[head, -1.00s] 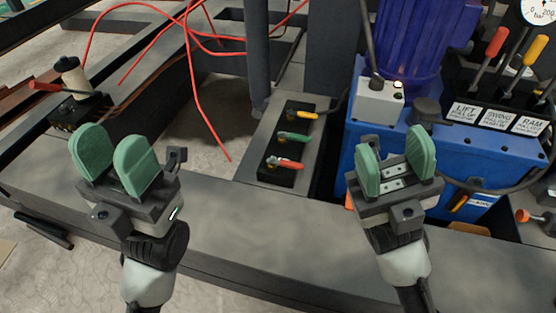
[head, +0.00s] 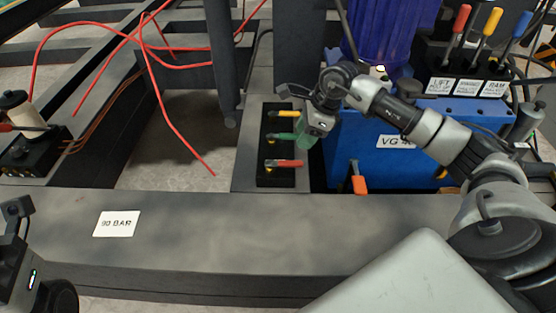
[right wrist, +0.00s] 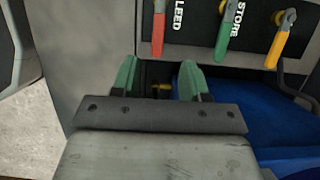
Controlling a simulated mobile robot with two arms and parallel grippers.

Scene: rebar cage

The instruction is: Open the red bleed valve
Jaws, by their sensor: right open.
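The red bleed valve lever (head: 284,163) is the nearest of three levers on a black valve block (head: 262,178) in the head view. It points right. In the right wrist view the red lever (right wrist: 158,32) hangs at the top, beside a label reading "LEED". My right gripper (head: 306,134) is just right of the block, near the green lever (head: 281,138). In the right wrist view my right gripper (right wrist: 157,80) is open and empty, with the red lever above its finger gap and apart from it. My left gripper's body (head: 18,250) shows at the left edge; its fingers are cut off.
A yellow lever (head: 287,114) sits behind the green one. A blue power unit (head: 400,160) stands right of the block, with an orange-handled lever (head: 358,180) in front. Red hoses (head: 180,120) cross the left.

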